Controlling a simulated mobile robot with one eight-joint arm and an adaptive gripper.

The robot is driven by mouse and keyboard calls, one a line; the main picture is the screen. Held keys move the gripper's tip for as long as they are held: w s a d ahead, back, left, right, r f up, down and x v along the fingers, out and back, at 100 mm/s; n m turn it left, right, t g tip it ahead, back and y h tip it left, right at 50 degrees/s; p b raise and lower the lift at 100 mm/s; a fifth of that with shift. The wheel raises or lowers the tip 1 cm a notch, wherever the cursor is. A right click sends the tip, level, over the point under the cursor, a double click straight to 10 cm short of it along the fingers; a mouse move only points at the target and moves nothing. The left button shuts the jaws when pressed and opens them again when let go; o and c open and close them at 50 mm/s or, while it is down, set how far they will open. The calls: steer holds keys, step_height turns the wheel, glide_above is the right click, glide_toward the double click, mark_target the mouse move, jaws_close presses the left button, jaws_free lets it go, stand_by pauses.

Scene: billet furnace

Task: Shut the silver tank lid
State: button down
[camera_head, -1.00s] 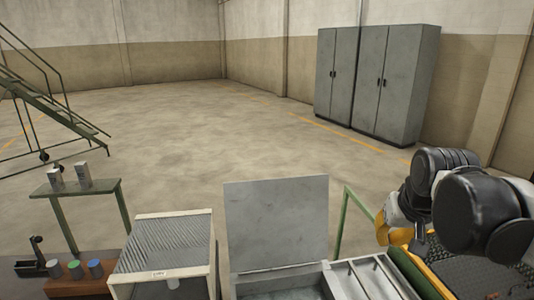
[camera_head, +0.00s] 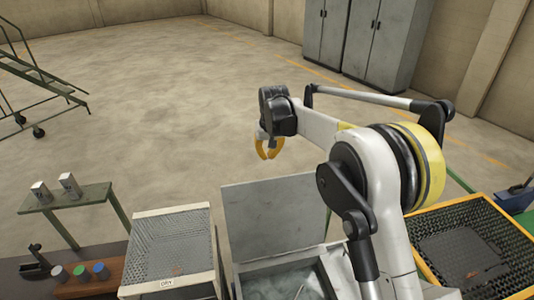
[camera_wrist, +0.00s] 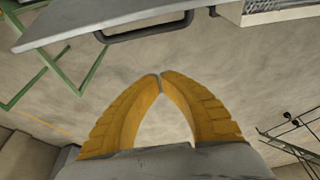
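The silver tank lid (camera_head: 272,215) stands open and nearly upright at the back of its tank (camera_head: 235,270), whose open inside shows in front of it. The lid also fills the top of the wrist view (camera_wrist: 95,22), with a dark bar handle (camera_wrist: 150,32) along its edge. My gripper (camera_head: 268,157) is above and beyond the lid's top edge in the head view, pointing down. In the wrist view its yellow fingertips (camera_wrist: 162,76) meet with nothing between them, apart from the handle. My arm hides the right part of the tank.
A white-framed mesh basket (camera_head: 172,250) stands left of the tank, and a yellow-framed mesh tray (camera_head: 465,245) to the right. A green side table (camera_head: 90,197) with small blocks is at the left. The floor (camera_head: 180,110) beyond the lid is clear.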

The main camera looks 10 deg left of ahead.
step_height(320, 180, down, 7)
steer(key=s+p, duration=0.1)
steer(key=shift+s+d, duration=0.2)
steer(key=shift+d, duration=0.15)
steer(key=shift+s, duration=0.15)
